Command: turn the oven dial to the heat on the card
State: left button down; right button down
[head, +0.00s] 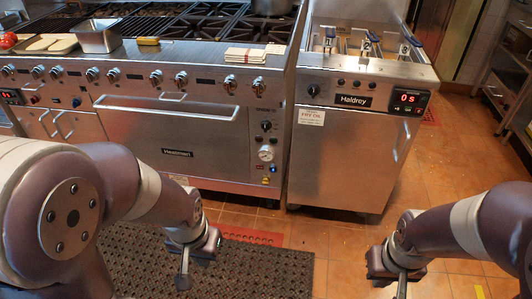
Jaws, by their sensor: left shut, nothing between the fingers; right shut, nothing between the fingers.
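The steel oven (175,145) stands under the range, with its door shut. On the panel right of the door is a small black dial (266,126), with a round white gauge (265,154) below it. The dial's markings are too small to read. A white card (311,116) with dark print is on the fryer front, right of the oven; its text is not clearly legible. My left gripper (183,282) is shut and empty, low in front of the oven over the floor mat. My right gripper (402,288) is shut and empty, low at the right, apart from the fryer.
A row of burner knobs (181,78) runs above the oven door, whose bar handle (165,111) sticks out. The fryer (350,160) has a red display and baskets on top. A dark perforated mat (240,268) covers floor before the oven. Tiled floor between my arms is clear.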

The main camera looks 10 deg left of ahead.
aim_at(266, 125)
jog(key=i+u, duration=0.15)
jog(key=i, duration=0.35)
jog(key=i+l+u, duration=0.15)
jog(key=i, duration=0.35)
jog(key=i+l+u, duration=0.15)
jog(key=i, duration=0.4)
jog(key=l, duration=0.1)
